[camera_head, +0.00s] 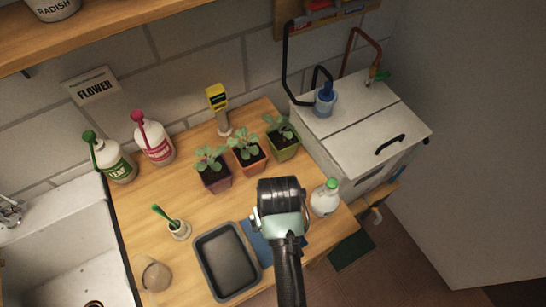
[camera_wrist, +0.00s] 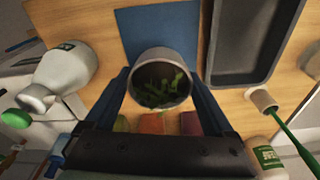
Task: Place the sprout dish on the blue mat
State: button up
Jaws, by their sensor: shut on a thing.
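The sprout dish (camera_wrist: 160,58) is a round grey cup with green sprouts inside, in the middle of the wrist view. My gripper (camera_wrist: 160,80) is shut on it, one dark blue finger at each side. The flat blue mat (camera_wrist: 150,24) lies on the wooden table beyond the dish, which covers part of it. In the head view my wrist hides the dish and the fingers. The blue mat (camera_head: 260,248) shows there in part, beside and behind my arm. I cannot tell how high the dish is above the table.
A dark grey tray (camera_head: 198,256) lies left of the mat. A white bottle with a green cap (camera_head: 325,198) stands to its right. Several potted plants (camera_head: 247,150) stand behind. A small pot with a green-handled tool (camera_head: 179,229) stands left of the tray.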

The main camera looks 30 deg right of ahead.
jog(key=shift+f, duration=3.35)
jog(key=shift+f, duration=0.2)
jog(key=o, duration=1.2)
jog(key=shift+c, duration=0.2)
jog(key=shift+r, duration=0.1)
jog(key=r, duration=0.4)
jog(key=s+r, duration=0.1)
jog(key=r, duration=0.7)
jog(key=shift+s+a, duration=0.15)
jog(key=shift+s, duration=0.05)
